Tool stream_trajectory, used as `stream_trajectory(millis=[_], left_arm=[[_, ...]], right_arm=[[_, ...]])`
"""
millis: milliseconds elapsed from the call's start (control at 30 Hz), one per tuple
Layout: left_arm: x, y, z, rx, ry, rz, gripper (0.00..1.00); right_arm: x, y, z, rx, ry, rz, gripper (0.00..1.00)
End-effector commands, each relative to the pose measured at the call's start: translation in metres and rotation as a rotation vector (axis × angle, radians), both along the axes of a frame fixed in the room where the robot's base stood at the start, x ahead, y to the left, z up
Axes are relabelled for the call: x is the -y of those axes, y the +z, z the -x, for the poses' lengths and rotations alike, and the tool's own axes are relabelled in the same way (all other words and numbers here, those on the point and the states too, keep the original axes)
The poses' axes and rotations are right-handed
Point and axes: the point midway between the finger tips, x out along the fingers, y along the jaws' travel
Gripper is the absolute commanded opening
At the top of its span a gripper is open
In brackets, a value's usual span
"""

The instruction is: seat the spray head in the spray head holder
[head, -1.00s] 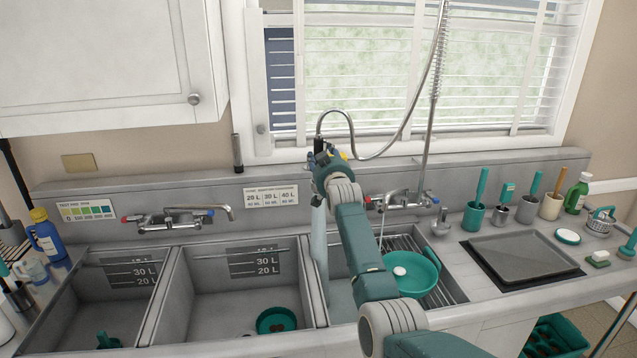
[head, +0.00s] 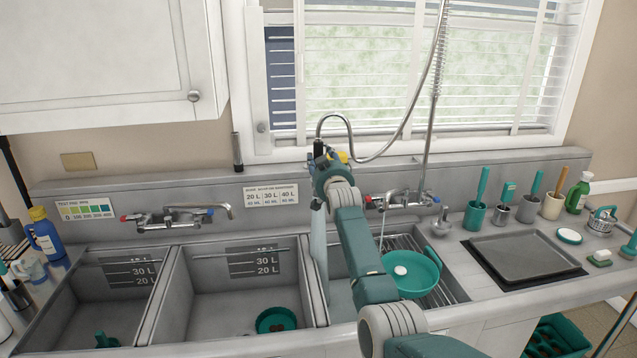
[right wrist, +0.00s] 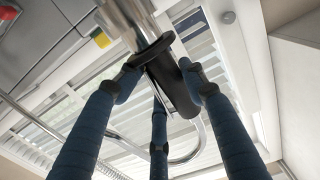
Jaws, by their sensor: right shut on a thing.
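My right gripper (head: 322,166) is shut on the spray head, over the divider between the middle and right basins, near the backsplash. The black grip of the spray head (head: 318,148) shows just above the fingers, with the metal hose (head: 345,122) looping from its top. In the right wrist view, my fingers (right wrist: 158,85) close around the black grip (right wrist: 175,92), with a metal part above it. A pale streak (head: 318,245) hangs below the gripper. A small silver fitting (head: 441,222) stands right of the right faucet; I cannot tell whether it is the holder. My left gripper is out of view.
The right faucet (head: 398,201) runs a thin stream near a teal bowl (head: 415,285) on the rack. The left faucet (head: 175,216) projects over the left basins. Cups with brushes (head: 474,216) and a grey tray (head: 520,255) stand on the right counter.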

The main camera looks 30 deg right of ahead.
Motion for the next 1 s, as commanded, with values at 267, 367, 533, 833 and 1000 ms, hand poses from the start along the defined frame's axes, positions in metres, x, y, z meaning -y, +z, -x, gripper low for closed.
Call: stream_trajectory(millis=[267, 367, 533, 833, 1000], left_arm=[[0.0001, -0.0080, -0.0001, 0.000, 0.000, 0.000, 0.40], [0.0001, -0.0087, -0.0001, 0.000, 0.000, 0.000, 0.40], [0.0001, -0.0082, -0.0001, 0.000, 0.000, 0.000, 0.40], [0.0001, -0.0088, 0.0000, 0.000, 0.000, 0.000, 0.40], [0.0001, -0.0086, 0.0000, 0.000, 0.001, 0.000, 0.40]], right_arm=[[0.0006, -0.0093, 0.0001, 0.003, -0.001, 0.001, 0.00], [0.0007, -0.0105, 0.0002, 0.003, -0.001, 0.001, 0.00], [0.0007, -0.0100, 0.0002, 0.003, -0.001, 0.001, 0.00], [0.0014, -0.0097, -0.0001, 0.003, -0.001, 0.001, 0.00], [0.0016, -0.0092, 0.0000, 0.004, -0.001, 0.001, 0.00]])
